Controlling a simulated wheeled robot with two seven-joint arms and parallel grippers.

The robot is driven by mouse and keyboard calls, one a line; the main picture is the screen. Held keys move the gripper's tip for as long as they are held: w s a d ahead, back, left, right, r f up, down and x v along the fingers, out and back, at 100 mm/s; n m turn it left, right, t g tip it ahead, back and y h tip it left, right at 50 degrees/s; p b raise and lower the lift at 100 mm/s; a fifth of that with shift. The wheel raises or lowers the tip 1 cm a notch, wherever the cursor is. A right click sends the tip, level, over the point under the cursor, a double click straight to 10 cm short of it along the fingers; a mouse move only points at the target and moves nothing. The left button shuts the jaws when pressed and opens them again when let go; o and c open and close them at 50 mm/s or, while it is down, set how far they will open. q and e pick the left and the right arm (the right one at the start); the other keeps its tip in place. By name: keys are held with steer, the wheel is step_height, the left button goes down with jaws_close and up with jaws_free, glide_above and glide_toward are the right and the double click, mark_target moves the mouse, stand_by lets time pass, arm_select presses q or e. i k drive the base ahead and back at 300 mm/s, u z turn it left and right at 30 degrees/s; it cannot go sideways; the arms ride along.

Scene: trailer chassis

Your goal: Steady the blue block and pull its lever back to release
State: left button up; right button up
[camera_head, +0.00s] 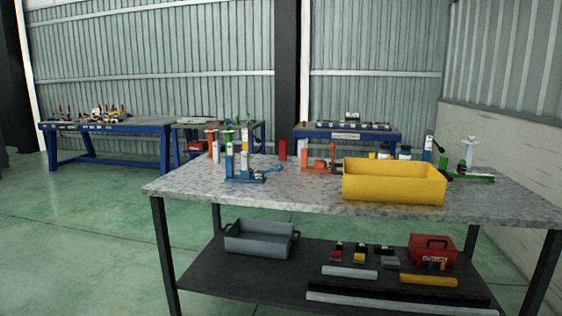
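A blue upright block (229,160) stands near the left front of the grey speckled table (300,195). Its low blue base extends right, and a blue lever-like part (268,169) lies there; the detail is too small to tell how it is set. A second blue upright piece (427,149) with a dark handle stands at the back right, partly behind a yellow bin. Neither of my grippers shows in the head view, and nothing is seen touching either blue piece.
The yellow bin (392,188) fills the front right of the table. An orange clamp (320,164) stands behind the middle, and a green clamp (470,174) at the right. A lower shelf holds a grey tray (260,241) and a red toolbox (432,250). The table's front middle is clear.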

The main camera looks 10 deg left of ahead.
mark_target(279, 167)
steer(key=u, duration=0.65)
steer(key=i, duration=0.95)
steer(key=u, duration=0.4)
